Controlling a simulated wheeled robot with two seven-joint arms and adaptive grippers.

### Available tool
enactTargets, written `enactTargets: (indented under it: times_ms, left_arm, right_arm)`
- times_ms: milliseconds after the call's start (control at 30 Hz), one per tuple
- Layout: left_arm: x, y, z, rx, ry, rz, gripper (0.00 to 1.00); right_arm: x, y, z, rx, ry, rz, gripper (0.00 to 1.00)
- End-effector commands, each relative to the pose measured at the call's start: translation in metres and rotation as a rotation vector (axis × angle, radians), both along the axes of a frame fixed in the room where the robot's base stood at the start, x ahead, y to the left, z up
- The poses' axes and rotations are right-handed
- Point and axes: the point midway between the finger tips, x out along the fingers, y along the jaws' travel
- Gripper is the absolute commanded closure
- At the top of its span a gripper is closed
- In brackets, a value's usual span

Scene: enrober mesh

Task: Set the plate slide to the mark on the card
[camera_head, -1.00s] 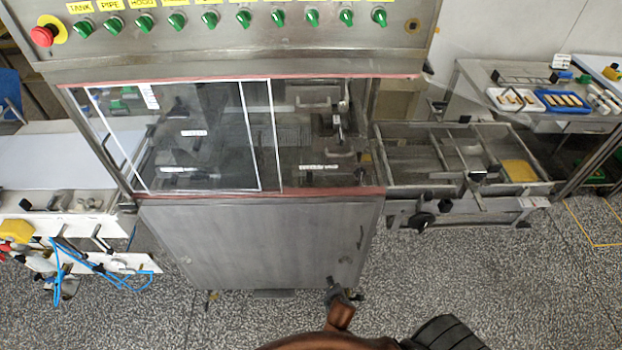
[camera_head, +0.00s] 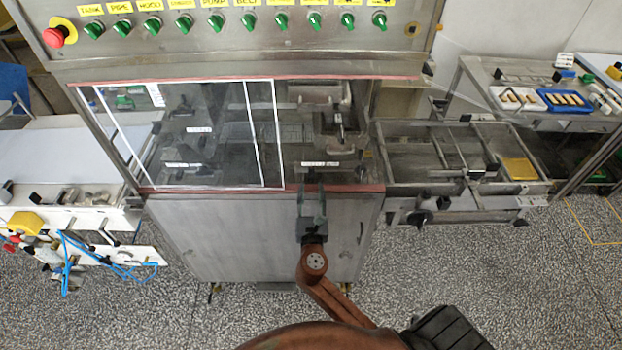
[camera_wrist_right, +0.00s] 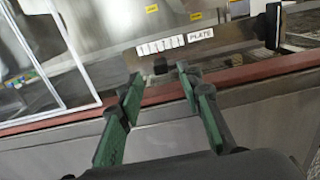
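A white strip with tick marks and the word PLATE (camera_wrist_right: 175,43) is on the machine beyond the red sill in the right wrist view. In the head view a small white label (camera_head: 319,164) shows there, too small to read. A small dark knob (camera_wrist_right: 160,65) sits just below the strip, beyond my fingertips and apart from them. My right gripper (camera_wrist_right: 160,88) is open and empty, its green-padded fingers pointing at the knob. In the head view the right gripper (camera_head: 311,192) is at the red sill, in front of the window's open right part. I cannot make out the card. My left gripper is out of view.
A sliding glass pane (camera_head: 200,135) covers the left of the window. The red sill (camera_wrist_right: 235,76) runs under the opening. Green switches (camera_head: 249,22) and a red stop button (camera_head: 53,37) are above. A metal mesh frame (camera_head: 412,165) stands to the right.

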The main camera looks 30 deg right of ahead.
Motion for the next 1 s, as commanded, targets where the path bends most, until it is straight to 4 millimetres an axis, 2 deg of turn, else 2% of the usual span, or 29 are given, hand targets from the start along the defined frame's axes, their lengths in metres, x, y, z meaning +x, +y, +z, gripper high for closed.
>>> enactTargets:
  times_ms: [100,300,700,1000]
  left_arm:
    - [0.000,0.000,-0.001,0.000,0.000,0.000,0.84]
    - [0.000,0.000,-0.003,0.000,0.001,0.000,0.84]
    - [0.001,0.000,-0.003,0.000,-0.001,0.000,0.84]
    - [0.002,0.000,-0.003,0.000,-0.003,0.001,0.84]
  right_arm:
    - [0.018,-0.010,0.000,0.000,-0.002,0.000,0.67]
    - [0.039,-0.024,0.000,0.002,-0.001,0.000,0.67]
    - [0.047,-0.029,-0.001,0.004,0.000,0.000,0.67]
    - [0.047,-0.029,-0.001,0.004,0.000,0.000,0.87]
